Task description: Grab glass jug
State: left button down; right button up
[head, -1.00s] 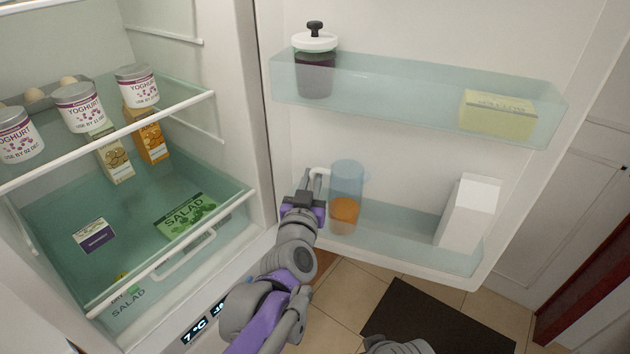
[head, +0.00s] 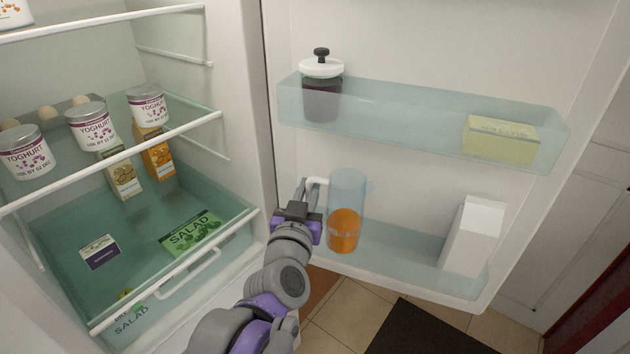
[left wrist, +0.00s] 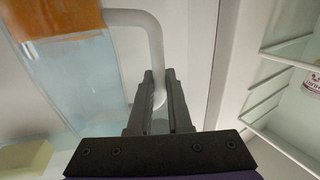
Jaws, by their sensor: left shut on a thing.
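The glass jug (head: 346,212) is a clear bluish cylinder with orange liquid in its lower part and a white handle on its left side. It is at the left end of the lower door shelf in the head view. My left gripper (head: 306,190) is shut on the jug's white handle. In the left wrist view the white handle (left wrist: 150,38) runs down between the fingers of the gripper (left wrist: 158,90), and the jug body (left wrist: 75,75) is at the left. I cannot tell whether the jug's base touches the shelf. My right gripper is not in view.
The lower door shelf (head: 400,258) also holds a white carton (head: 473,235). The upper door shelf (head: 420,125) holds a dark jar (head: 322,100) and a yellow box (head: 500,138). The fridge interior, with yoghurt tubs (head: 92,127), is at the left.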

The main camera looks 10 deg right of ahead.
pick_arm(q)
jog(key=w+a+v, duration=0.1)
jog(key=a+v, duration=0.1)
jog(key=v, duration=1.2)
jog(key=shift+a+p, duration=0.45)
jog(key=shift+s, duration=0.1)
